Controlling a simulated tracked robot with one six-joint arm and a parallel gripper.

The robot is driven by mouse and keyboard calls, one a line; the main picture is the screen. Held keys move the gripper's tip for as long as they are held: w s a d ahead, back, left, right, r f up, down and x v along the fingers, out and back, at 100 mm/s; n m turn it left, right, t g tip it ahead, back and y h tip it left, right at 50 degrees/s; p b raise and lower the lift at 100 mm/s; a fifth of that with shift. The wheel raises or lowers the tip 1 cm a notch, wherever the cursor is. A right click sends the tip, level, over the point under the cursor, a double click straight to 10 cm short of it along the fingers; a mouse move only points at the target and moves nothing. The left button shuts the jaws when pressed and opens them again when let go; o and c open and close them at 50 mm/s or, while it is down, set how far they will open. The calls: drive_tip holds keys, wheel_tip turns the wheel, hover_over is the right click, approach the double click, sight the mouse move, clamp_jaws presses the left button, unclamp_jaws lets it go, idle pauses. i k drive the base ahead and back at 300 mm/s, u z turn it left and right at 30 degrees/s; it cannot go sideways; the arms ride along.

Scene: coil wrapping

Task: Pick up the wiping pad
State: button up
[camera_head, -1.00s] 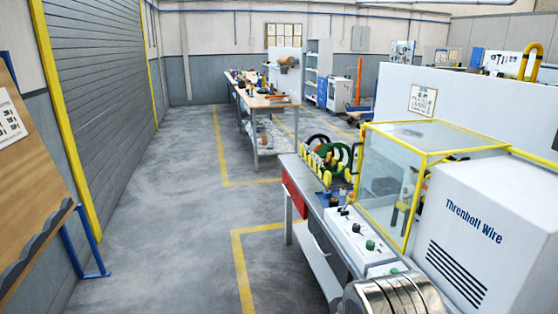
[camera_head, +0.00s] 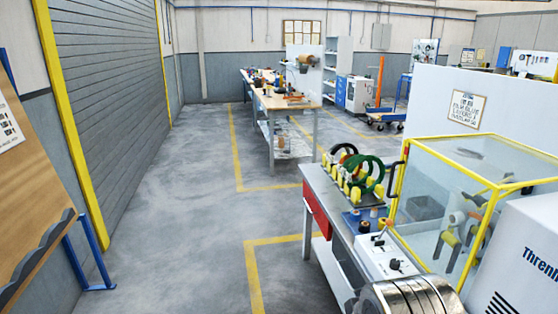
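I cannot make out a wiping pad in the head view. Small items lie on the far workbench (camera_head: 287,102), too small to tell apart. The near bench (camera_head: 325,194) at the right carries a rack of green and dark coils (camera_head: 362,172) with yellow parts, and small blue and orange-topped items (camera_head: 362,220) in front of it. My gripper is not in view.
A yellow-framed clear enclosure (camera_head: 465,195) and a white machine (camera_head: 520,265) stand at the right. A ribbed metal cylinder (camera_head: 408,298) is at the bottom. A brown board (camera_head: 35,185) with blue legs stands left. The grey floor (camera_head: 190,210) between is clear.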

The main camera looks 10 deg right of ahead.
sight(388, 166)
drive_tip(key=u, duration=0.05)
drive_tip(key=i, duration=5.6)
